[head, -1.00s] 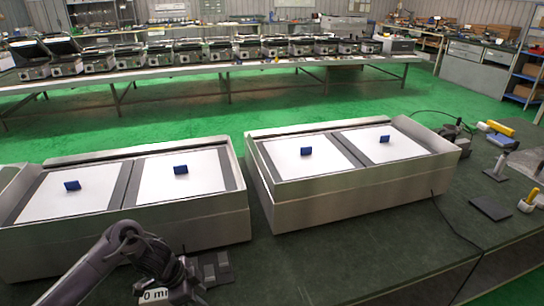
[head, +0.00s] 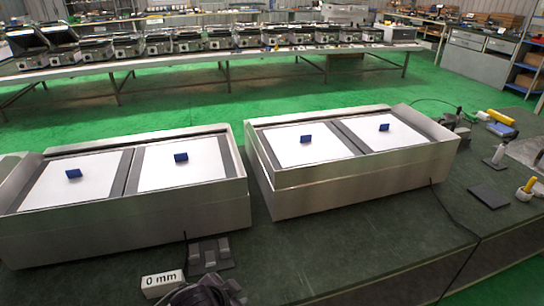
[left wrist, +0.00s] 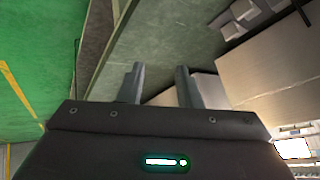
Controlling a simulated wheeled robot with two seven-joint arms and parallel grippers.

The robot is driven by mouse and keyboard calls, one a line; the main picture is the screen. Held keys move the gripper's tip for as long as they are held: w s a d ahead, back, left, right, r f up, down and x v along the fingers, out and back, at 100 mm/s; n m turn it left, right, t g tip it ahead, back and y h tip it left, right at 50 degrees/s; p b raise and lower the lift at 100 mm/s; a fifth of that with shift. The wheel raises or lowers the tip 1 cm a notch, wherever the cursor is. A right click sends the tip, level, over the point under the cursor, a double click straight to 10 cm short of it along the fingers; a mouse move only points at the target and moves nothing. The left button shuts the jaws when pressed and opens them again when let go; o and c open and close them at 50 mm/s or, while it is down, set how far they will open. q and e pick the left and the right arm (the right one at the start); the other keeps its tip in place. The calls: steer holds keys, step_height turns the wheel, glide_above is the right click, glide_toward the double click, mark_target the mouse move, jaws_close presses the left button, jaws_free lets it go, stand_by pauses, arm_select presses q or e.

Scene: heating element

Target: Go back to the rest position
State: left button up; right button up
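My left gripper shows in the left wrist view (left wrist: 158,84) with its two fingers apart and nothing between them. In the head view only a dark part of my left arm shows at the bottom edge, and its fingers cannot be made out there. My right gripper is in neither view. Two metal housings, the left one (head: 120,231) and the right one (head: 360,181), stand side by side on the workbench. Each has two white panels with a small blue block on each, such as this blue block (head: 181,157).
A white "0 mm" block (head: 163,283) and a dark bracket (head: 211,255) lie on the dark green workbench (head: 340,250) in front of the left housing. A black plate (head: 489,196), a yellow-handled tool (head: 527,189) and cables lie at the right. The front middle of the bench is clear.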

arm_select(q)
steer(key=s+a+r+n+g+y, duration=0.3)
steer(key=s+a+n, duration=0.5)
steer(key=s+a, duration=0.45)
steer(key=s+d+f+g+p, duration=0.1)
steer(key=s+f, duration=0.1)
steer(key=f, duration=1.2)
steer(key=s+d+f+g, duration=0.1)
steer(key=s+f, duration=0.1)
steer(key=f, duration=1.2)
steer(key=s+a+f, duration=0.2)
steer(key=s+f, duration=0.7)
steer(key=s+a+f+g+p, duration=0.1)
steer(key=s+f, duration=0.7)
steer(key=s, duration=0.2)
steer(key=shift+s+a+f+m, duration=0.15)
steer(key=shift+a+f+m, duration=0.15)
steer(key=shift+a+f, duration=0.1)
